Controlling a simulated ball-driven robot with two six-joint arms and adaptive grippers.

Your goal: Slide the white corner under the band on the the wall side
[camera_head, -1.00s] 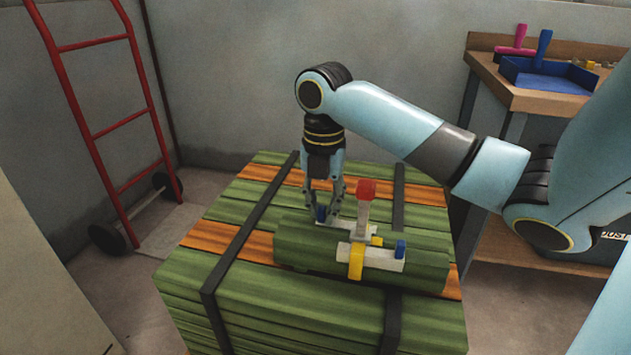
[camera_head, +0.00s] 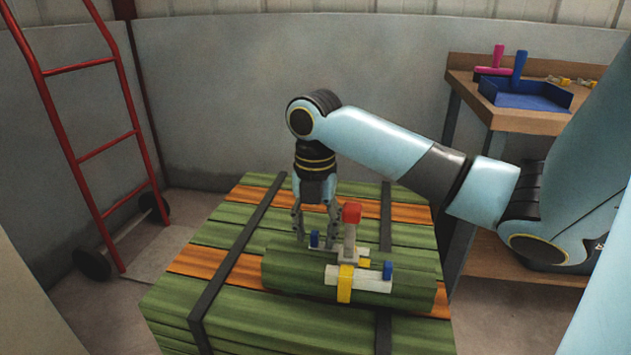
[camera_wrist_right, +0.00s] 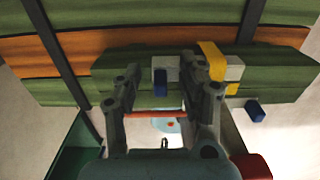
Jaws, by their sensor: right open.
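A white corner with a blue tab (camera_head: 314,240) sits at the far, wall-side edge of the green plank bundle (camera_head: 283,268). It also shows in the right wrist view (camera_wrist_right: 165,69), left of the yellow band (camera_wrist_right: 212,61). My right gripper (camera_head: 315,232) points down at this corner with its fingers open, one on each side of the blue tab; I cannot tell whether they touch it. The yellow band (camera_head: 345,284) crosses a second white corner (camera_head: 370,284) with a blue tab on the near side. A red-topped tool (camera_head: 351,214) stands upright between the corners. My left gripper is out of view.
The bundle lies on a larger stack of green and orange boards (camera_head: 190,295) with black straps (camera_head: 236,258). A red hand truck (camera_head: 92,150) leans at the left. A bench (camera_head: 520,122) with a blue tray (camera_head: 530,97) stands at the back right.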

